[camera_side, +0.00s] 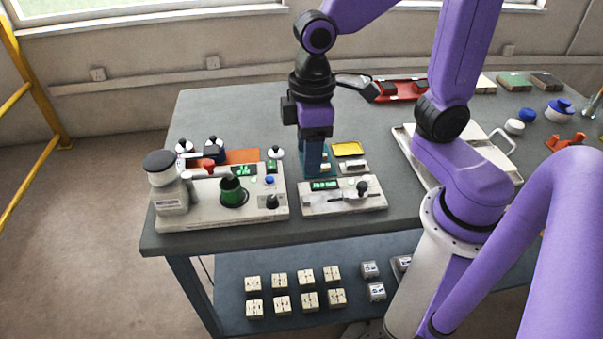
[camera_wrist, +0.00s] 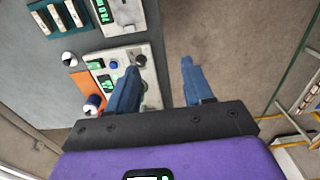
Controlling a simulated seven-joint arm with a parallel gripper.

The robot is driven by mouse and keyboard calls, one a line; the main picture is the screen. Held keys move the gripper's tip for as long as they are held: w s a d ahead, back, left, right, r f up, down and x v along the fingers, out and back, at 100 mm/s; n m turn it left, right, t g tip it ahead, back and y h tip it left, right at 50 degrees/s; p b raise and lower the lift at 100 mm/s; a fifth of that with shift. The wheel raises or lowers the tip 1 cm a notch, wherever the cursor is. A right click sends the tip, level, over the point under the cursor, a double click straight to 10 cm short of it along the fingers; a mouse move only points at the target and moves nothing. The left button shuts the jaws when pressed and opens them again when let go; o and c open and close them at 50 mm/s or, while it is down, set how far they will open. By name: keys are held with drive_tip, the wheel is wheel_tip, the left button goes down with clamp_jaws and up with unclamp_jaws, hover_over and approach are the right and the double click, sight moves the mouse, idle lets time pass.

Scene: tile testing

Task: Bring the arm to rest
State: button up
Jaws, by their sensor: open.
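My purple arm reaches over the grey table. My gripper (camera_side: 316,170) points down behind the small testing device (camera_side: 343,203), with its blue fingers showing edge-on. I cannot tell from the side view whether it touches anything. In the wrist view the two blue fingers of my gripper (camera_wrist: 162,66) stand wide apart. Nothing is held between them, and floor and the edge of a device show in the gap. The larger testing machine (camera_side: 272,211), with a green round part and a white cylinder, stands to the left of the fingers.
A small yellow tray (camera_side: 349,149) lies right of the fingers. A red tray (camera_side: 402,89) lies at the back, and a white tray (camera_side: 497,160) lies to the right, partly behind my arm. Several tiles (camera_side: 309,300) sit on the lower shelf (camera_side: 232,272). The back-left table top is clear.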

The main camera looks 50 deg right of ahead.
drive_tip(key=s+d+f+n, duration=0.1)
drive_tip(key=s+d+n, duration=0.2)
drive_tip(key=s+d, duration=0.4)
drive_tip(key=s, duration=0.4)
drive_tip(key=shift+f, duration=0.35)
drive_tip(key=shift+w, duration=0.1)
idle(1.0)
